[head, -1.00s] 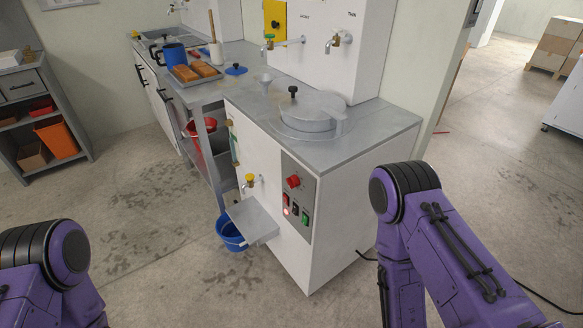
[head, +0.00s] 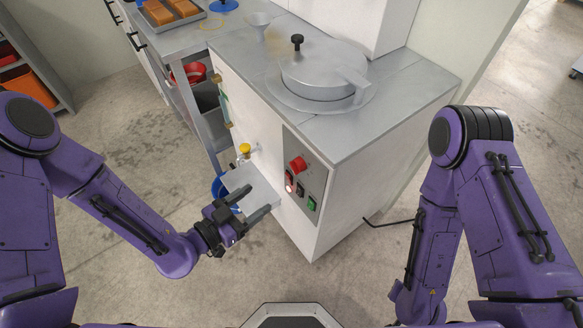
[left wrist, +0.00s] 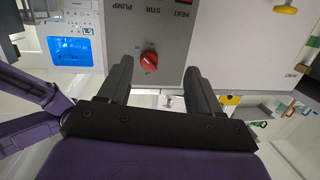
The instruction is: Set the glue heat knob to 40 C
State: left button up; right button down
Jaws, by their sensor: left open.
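The red knob (head: 298,164) is on the grey control panel (head: 312,180) on the white cabinet's front, above a row of switches. In the left wrist view the knob (left wrist: 149,59) sits on the panel with small marks around it; its setting is too small to read. My left gripper (head: 250,202) is open and empty, in front of the cabinet, below and left of the knob. In the left wrist view its fingers (left wrist: 159,72) appear either side of the knob, which is closer to the left finger, and they do not touch it. My right gripper is out of view.
A metal shelf (head: 252,187) juts from the cabinet beside my left gripper, under a yellow-handled tap (head: 245,149). A lidded pot (head: 322,72) is set in the worktop. A lit blue screen (left wrist: 70,49) shows in the left wrist view.

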aim_at(293, 169)
pick_arm(q)
jog(key=w+d+r, duration=0.1)
jog(key=w+d, duration=0.1)
jog(key=d, duration=0.1)
jog(key=w+d+r+m+h+p, duration=0.1)
jog(key=w+d, duration=0.1)
jog(key=d, duration=0.1)
jog(key=w+d+r+m+h, duration=0.1)
jog(key=w+d, duration=0.2)
jog(key=shift+d+r+p, duration=0.1)
jog(key=shift+d+p, duration=0.05)
jog(key=shift+p, duration=0.25)
jog(key=c, duration=1)
jog(key=shift+c, duration=0.2)
